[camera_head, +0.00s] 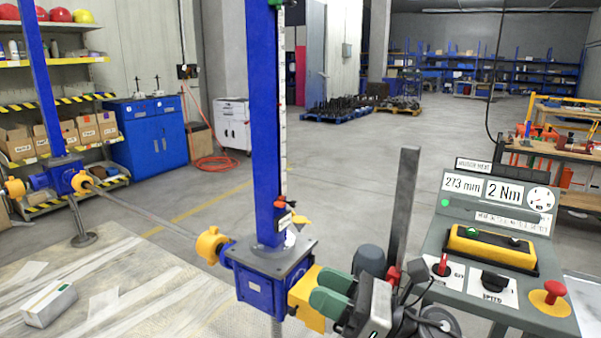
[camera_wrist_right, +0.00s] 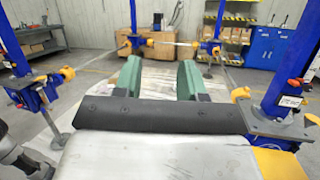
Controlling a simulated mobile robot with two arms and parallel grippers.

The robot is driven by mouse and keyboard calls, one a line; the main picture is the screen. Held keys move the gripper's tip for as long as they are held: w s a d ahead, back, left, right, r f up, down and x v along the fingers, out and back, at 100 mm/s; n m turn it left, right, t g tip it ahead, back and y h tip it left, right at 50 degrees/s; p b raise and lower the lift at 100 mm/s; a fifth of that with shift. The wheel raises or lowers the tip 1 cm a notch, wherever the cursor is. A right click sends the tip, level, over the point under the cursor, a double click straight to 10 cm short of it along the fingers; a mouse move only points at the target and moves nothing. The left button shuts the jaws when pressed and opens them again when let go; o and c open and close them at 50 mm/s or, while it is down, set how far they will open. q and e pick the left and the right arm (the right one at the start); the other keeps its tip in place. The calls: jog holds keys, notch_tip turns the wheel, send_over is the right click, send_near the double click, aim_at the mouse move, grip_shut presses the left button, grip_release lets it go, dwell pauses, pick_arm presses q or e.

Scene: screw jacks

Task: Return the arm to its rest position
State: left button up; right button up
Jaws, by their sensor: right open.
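My right gripper (camera_head: 331,294) is low in the middle of the head view, beside the near blue screw jack (camera_head: 262,280) and its yellow coupling cover (camera_head: 305,299). Its green fingers also show in the right wrist view (camera_wrist_right: 159,78), apart with nothing between them. The near jack has a tall blue column (camera_head: 265,130) and a grey top plate. A shaft (camera_head: 150,220) links it to another blue jack (camera_head: 62,176) at the left. My left gripper is in neither view.
A control console (camera_head: 490,255) stands at the right; its displays read 273 mm and 2 Nm. A small white box (camera_head: 50,303) lies on the floor at lower left. A blue cabinet (camera_head: 148,135) and shelving stand behind. The floor (camera_head: 370,150) beyond the near jack is largely clear.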

jog(key=w+d+f+m+t+h, duration=0.1)
jog(key=d+f+m+t+h, duration=0.4)
jog(key=m, duration=0.8)
jog(key=d+m+t+h, duration=0.3)
jog(key=m+t+h, duration=0.5)
jog(key=m, duration=0.4)
jog(key=s+d+f+m+g+h, duration=0.3)
jog(key=f+m+h, duration=0.1)
jog(key=f+m, duration=0.3)
jog(key=s+d+f+m+g+h, duration=0.3)
jog(key=d+f+m+h, duration=0.1)
jog(key=f+m, duration=0.35)
jog(key=s+d+f+m+g, duration=0.1)
jog(key=s+f+m+g, duration=0.35)
jog(key=s, duration=0.55)
jog(key=s+d+f+m+g, duration=0.1)
jog(key=s+f+m+g, duration=0.4)
jog(key=s, duration=0.4)
notch_tip(320, 180, down, 25)
jog(key=n+g, duration=0.2)
jog(key=s+d+f+g, duration=0.1)
jog(key=s+d+f, duration=0.1)
jog(key=s+f, duration=1.5)
jog(key=shift+d, duration=0.2)
